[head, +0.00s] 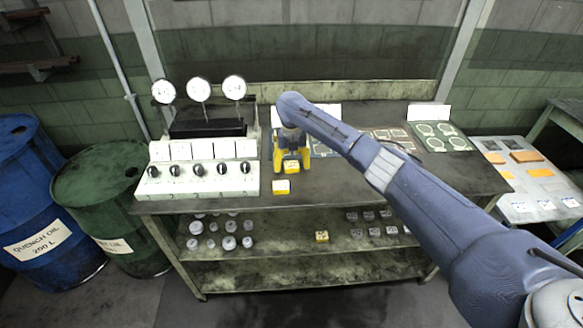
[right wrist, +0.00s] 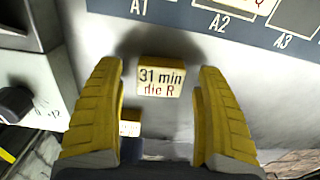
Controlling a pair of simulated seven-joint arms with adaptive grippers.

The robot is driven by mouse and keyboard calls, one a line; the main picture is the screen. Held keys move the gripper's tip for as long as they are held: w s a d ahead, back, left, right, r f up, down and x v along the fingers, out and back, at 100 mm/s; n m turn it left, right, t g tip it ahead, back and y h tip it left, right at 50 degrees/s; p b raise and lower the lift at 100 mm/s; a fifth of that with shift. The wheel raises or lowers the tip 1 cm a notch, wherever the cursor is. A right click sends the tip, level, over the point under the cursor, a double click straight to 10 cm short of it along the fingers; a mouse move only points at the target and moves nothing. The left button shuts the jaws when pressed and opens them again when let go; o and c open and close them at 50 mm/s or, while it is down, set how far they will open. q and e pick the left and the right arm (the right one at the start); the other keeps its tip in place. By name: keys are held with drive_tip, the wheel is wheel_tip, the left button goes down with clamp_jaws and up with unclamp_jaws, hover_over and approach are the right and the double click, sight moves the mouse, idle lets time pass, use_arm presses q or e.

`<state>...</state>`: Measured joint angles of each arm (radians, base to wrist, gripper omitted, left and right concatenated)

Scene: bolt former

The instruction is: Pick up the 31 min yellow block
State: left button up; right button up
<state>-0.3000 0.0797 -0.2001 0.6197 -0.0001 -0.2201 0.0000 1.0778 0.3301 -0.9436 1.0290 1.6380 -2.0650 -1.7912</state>
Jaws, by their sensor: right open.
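The yellow block labelled "31 min die R" (right wrist: 161,78) lies on the bench top in the right wrist view, between and just beyond the open fingers of my right gripper (right wrist: 162,110). The fingers stand apart on either side of it and do not visibly touch it. In the head view the same block (head: 291,167) shows between the yellow fingers of my right gripper (head: 291,160). A second yellow block (head: 281,187) lies nearer the bench's front edge; it is partly visible in the right wrist view (right wrist: 130,124). My left gripper is not in view.
A white control panel with black knobs (head: 203,176) stands close left of the right gripper, with gauges (head: 199,89) behind. Marked mats (head: 441,137) lie to the right on the bench. The lower shelf (head: 275,240) holds another yellow block (head: 322,237) and small parts. Drums stand at left.

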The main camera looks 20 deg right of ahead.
drive_tip(key=shift+f, duration=0.1)
drive_tip(key=shift+c, duration=0.5)
drive_tip(key=c, duration=1.2)
